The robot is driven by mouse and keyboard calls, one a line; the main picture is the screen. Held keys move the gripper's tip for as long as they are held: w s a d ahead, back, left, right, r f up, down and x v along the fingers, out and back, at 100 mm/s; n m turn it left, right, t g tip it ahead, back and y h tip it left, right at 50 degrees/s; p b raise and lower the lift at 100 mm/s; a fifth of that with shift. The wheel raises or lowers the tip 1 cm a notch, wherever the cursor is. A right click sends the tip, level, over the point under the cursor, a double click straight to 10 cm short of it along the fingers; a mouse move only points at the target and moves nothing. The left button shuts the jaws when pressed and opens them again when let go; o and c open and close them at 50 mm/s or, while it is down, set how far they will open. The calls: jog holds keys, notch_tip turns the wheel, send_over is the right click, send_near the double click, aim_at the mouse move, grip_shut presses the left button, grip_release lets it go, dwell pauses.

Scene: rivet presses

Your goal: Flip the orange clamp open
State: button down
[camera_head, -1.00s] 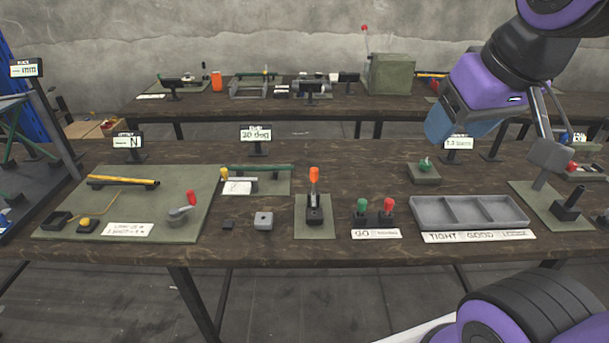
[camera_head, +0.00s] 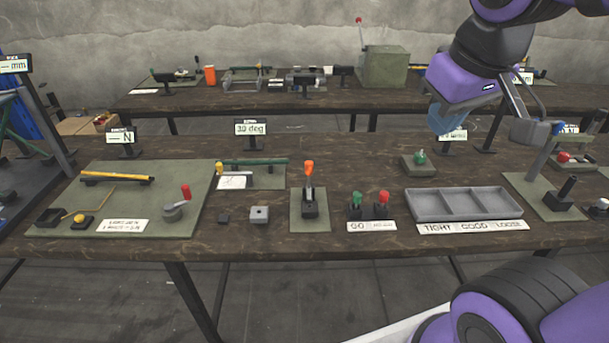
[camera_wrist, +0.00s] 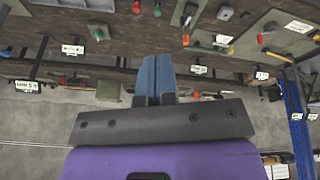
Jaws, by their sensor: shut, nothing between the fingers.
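The orange clamp (camera_head: 309,206) stands on a small green plate on the near bench, its orange-tipped handle (camera_head: 308,168) pointing up. The orange handle also shows in the wrist view (camera_wrist: 186,38), to the right of the fingertips. My gripper (camera_head: 446,120) is above the bench's right half, to the right of the clamp and apart from it. In the wrist view its blue fingers (camera_wrist: 157,72) are together with nothing between them. Part of the gripper is hidden behind my wrist in the head view.
Right of the clamp are green and red levers (camera_head: 369,206) and a grey three-part tray (camera_head: 464,204). A green knob on a plate (camera_head: 419,163) lies below my gripper. A grey block (camera_head: 259,215) is left of the clamp. Upright display stands (camera_head: 251,130) line the bench's back.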

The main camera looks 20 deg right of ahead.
aim_at(307, 168)
jog(key=w+a+f+n+g+h, duration=0.3)
jog(key=w+f+n+h, duration=0.9)
jog(key=w, duration=0.5)
jog(key=w+a+f+n+t, duration=0.3)
jog(key=a+f+n+t, duration=0.3)
jog(key=f, duration=0.4)
jog(key=w+a+f+n+t, duration=0.4)
jog(key=a+f+n+t, duration=0.2)
jog(key=a+f+n, duration=0.2)
notch_tip(307, 168, down, 3)
jog(key=shift+w+a+r+y, duration=0.15)
jog(key=shift+w+a+y, duration=0.15)
jog(key=shift+a, duration=0.65)
jog(key=x, duration=1.4)
jog(key=shift+r, duration=0.1)
